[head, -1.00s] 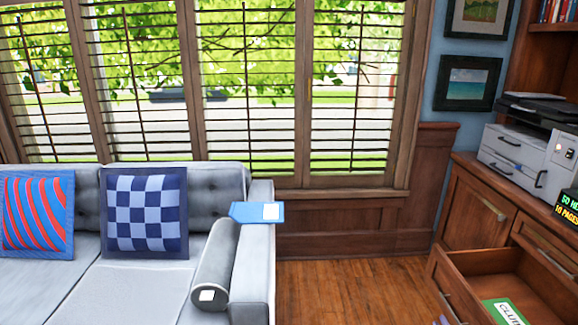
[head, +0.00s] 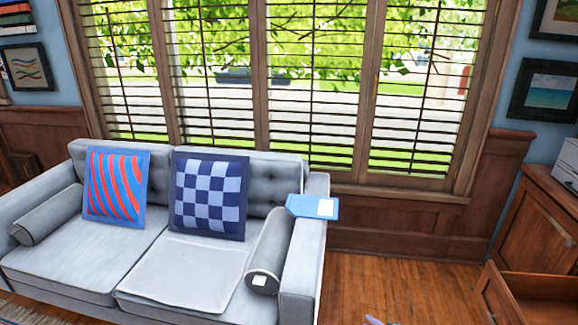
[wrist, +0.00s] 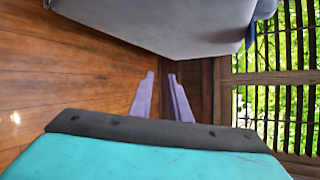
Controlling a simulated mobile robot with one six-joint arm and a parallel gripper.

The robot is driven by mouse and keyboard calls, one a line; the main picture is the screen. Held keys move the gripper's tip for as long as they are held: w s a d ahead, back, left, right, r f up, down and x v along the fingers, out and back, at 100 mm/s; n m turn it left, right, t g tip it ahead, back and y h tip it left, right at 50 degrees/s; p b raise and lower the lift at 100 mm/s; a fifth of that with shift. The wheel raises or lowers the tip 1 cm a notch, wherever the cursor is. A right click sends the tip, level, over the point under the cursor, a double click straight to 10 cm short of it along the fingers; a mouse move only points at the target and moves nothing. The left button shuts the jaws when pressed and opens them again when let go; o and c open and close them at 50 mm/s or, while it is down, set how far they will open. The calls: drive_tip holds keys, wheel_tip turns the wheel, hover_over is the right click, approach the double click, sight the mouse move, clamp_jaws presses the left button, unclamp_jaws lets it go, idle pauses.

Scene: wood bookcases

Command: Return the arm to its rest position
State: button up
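My gripper (wrist: 161,74) has two purple fingers in front of a teal body in the wrist view. The fingers stand apart with a gap between them, and nothing shows in the gap. The fingers point toward the wood wall panel past the end of the grey sofa (wrist: 160,22). In the head view only a small purple tip of my gripper (head: 373,321) shows at the bottom edge, over the wood floor. The rest of my arm is out of that view.
The grey sofa (head: 75,262) holds pillows, and a blue card-like object (head: 303,206) lies on its right arm. A wood cabinet (head: 545,215) with an open drawer (head: 548,290) stands at right. Wood floor (head: 430,285) between them is clear.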

drive_tip(key=s+a+f+n+g+y+p, duration=0.1)
drive_tip(key=s+a+n+g+y, duration=0.15)
drive_tip(key=a, duration=0.45)
drive_tip(key=s+a+f+n+g+y+p, duration=0.1)
drive_tip(key=s+a+n+g+p, duration=0.15)
drive_tip(key=a, duration=0.45)
drive_tip(key=s+a+f+n+g+p, duration=0.2)
drive_tip(key=s+a+f+n+g, duration=0.25)
drive_tip(key=s+a+n, duration=0.4)
drive_tip(key=s+d+f+n+g+h, duration=0.1)
drive_tip(key=s+d+n+g+h, duration=0.1)
drive_tip(key=s, duration=0.7)
drive_tip(key=s+d+f+n+g+h+p, duration=0.1)
drive_tip(key=s+d+n+g+h, duration=0.2)
drive_tip(key=s+d+g+h, duration=0.2)
drive_tip(key=s+d+g, duration=0.1)
drive_tip(key=s+d, duration=0.2)
drive_tip(key=s, duration=0.2)
drive_tip(key=shift+d+f+n, duration=0.15)
drive_tip(key=shift+d+n, duration=0.1)
drive_tip(key=shift+n, duration=0.1)
